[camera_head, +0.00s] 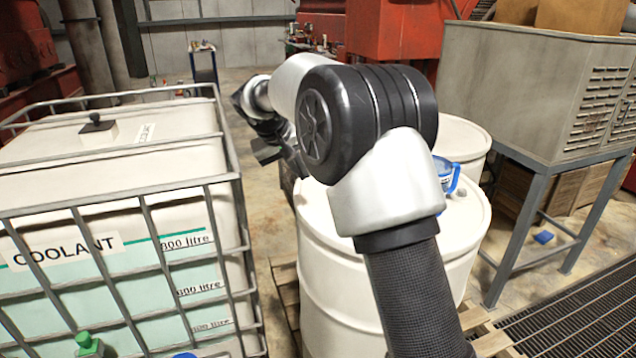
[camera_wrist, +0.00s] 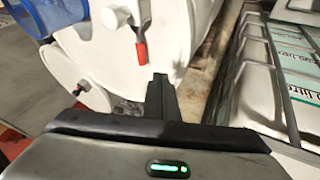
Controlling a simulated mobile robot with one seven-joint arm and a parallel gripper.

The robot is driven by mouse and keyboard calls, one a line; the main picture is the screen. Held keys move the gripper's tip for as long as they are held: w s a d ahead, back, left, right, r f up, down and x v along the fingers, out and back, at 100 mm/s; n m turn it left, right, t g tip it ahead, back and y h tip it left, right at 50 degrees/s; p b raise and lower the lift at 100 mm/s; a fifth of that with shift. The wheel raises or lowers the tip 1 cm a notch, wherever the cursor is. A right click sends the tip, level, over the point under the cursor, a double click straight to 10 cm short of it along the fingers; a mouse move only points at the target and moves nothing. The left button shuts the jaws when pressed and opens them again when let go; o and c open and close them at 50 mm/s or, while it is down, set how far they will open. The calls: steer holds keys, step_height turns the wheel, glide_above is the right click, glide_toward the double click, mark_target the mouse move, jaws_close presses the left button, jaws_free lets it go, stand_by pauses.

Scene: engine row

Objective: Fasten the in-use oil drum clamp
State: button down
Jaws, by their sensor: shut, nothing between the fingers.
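A white drum (camera_head: 332,285) stands beside the coolant tank, partly hidden behind my arm in the head view. In the wrist view the drum (camera_wrist: 180,30) fills the upper middle. A clamp lever with a red grip (camera_wrist: 141,52) shows against its white surface; I cannot tell whether the clamp is fastened. My gripper (camera_wrist: 160,82) is shut and empty, its fingertips just below and to the right of the red grip, seemingly apart from it. In the head view my gripper (camera_head: 268,152) is between the drum and the tank, partly hidden by my arm.
The caged coolant tank (camera_head: 110,235) stands close on the left, leaving a narrow gap. A second white drum (camera_head: 465,138) is behind. A blue jug (camera_head: 447,176) sits on the drum top. A grey cabinet on a stand (camera_head: 515,90) is at right.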

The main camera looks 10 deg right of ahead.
steer(key=x, duration=1)
steer(key=shift+p, duration=0.4)
steer(key=d, duration=0.3)
steer(key=shift+w+d+f, duration=0.15)
steer(key=shift+w, duration=0.05)
steer(key=shift+w+d+f+p, duration=0.1)
steer(key=shift+d+p, duration=0.15)
steer(key=shift+p, duration=0.05)
